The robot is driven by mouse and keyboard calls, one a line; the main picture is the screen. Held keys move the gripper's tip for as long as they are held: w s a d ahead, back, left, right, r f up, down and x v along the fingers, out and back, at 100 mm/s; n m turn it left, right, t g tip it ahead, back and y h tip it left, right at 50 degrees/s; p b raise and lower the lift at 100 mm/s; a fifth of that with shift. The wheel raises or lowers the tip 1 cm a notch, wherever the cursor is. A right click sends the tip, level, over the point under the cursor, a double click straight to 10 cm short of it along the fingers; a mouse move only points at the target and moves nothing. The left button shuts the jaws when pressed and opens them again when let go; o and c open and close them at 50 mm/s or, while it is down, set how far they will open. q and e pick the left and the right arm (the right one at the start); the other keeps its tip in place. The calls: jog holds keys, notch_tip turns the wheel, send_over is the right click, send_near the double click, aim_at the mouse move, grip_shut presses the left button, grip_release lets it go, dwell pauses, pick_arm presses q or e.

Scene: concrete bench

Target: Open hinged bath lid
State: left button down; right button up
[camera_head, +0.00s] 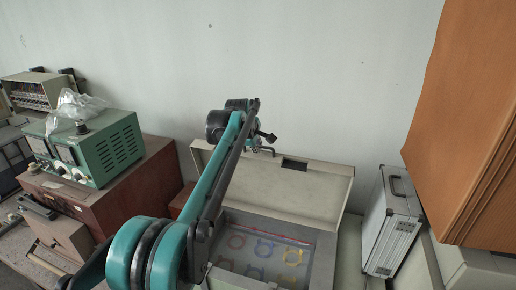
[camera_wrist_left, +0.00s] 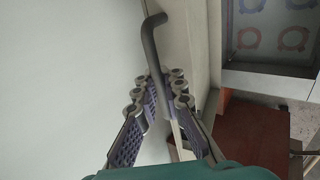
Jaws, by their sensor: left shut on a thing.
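The beige bath lid (camera_head: 300,190) stands raised, tilted up at the back of the bath (camera_head: 325,250). A dark rectangular cut-out shows near its upper edge. The bath opening is exposed, with coloured rings (camera_head: 263,247) visible inside, partly hidden by my left arm. My left gripper (camera_head: 264,137) is at the lid's upper edge. In the left wrist view, its fingers (camera_wrist_left: 157,92) are closed around a dark bent handle (camera_wrist_left: 150,40) beside the pale lid surface. The rings also show at the top right there. My right gripper is not in view.
A green instrument (camera_head: 110,150) with clear plastic on top sits on a reddish-brown box (camera_head: 150,190) at left. A silver case (camera_head: 392,225) stands close on the bath's right. An orange-brown panel (camera_head: 465,130) fills the upper right. A pale wall is behind.

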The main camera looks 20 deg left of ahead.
pick_arm(q)
jog(key=shift+w+d, duration=0.1)
jog(key=shift+w, duration=0.3)
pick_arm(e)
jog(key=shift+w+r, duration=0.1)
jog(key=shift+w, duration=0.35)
pick_arm(q)
jog(key=c, duration=1.6)
grip_release()
jog(key=shift+w, duration=0.1)
jog(key=shift+r, duration=0.1)
jog(key=v, duration=1.2)
